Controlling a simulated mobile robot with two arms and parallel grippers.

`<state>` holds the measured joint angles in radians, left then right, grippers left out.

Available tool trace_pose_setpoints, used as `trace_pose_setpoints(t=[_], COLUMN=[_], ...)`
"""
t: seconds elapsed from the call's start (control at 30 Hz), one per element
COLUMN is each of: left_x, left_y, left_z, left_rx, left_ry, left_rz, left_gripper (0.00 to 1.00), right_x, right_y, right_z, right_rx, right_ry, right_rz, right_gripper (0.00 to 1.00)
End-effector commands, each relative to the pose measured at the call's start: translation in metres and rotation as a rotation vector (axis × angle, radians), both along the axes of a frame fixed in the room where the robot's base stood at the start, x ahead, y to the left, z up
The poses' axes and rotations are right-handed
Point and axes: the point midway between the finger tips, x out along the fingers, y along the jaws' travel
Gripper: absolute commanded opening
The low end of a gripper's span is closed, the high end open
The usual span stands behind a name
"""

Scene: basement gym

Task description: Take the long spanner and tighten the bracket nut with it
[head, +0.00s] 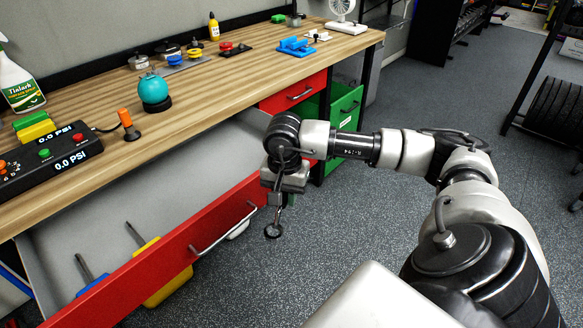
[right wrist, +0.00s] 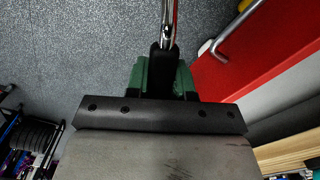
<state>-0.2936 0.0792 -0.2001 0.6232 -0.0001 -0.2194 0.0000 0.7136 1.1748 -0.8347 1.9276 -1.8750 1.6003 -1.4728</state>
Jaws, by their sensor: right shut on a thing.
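My right gripper (head: 279,197) hangs in front of the open red drawer, over the floor, pointing down. It is shut on a long tool that looks like the long spanner (head: 274,231), whose rounded dark end hangs below the fingers. In the right wrist view, the green fingers (right wrist: 163,78) close on the spanner's black part, and its shiny metal shaft (right wrist: 168,25) runs out past them. The tool's far end is out of that view. I cannot make out the bracket nut for certain among the small fixtures on the bench. My left gripper is not in view.
The wooden bench (head: 200,108) carries a control box (head: 45,160), a teal ball (head: 154,90), a spray bottle (head: 18,82) and a blue fixture (head: 296,46).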

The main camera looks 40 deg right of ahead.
Motion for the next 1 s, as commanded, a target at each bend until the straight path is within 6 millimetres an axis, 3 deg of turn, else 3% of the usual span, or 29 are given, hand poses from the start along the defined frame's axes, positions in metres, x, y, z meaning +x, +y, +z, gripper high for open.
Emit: trace_pose_setpoints(t=[0.3, 0.5, 0.83, 1.0], left_x=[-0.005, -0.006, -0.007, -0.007], left_y=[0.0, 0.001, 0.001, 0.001], left_z=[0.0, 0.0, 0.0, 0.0], left_rx=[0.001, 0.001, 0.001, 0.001], left_ry=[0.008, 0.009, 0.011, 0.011], left_rz=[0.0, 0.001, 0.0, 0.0], left_gripper=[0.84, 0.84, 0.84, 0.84], right_x=[-0.047, -0.068, -0.095, -0.095], right_y=[0.084, 0.121, 0.169, 0.168], right_z=[-0.071, -0.103, -0.145, -0.144], right_rx=[0.005, 0.004, 0.001, 0.002], right_ry=[0.002, -0.001, -0.001, -0.002], right_rz=[0.509, 0.748, 1.047, 1.04], right_gripper=[0.0, 0.0, 0.0, 0.0])
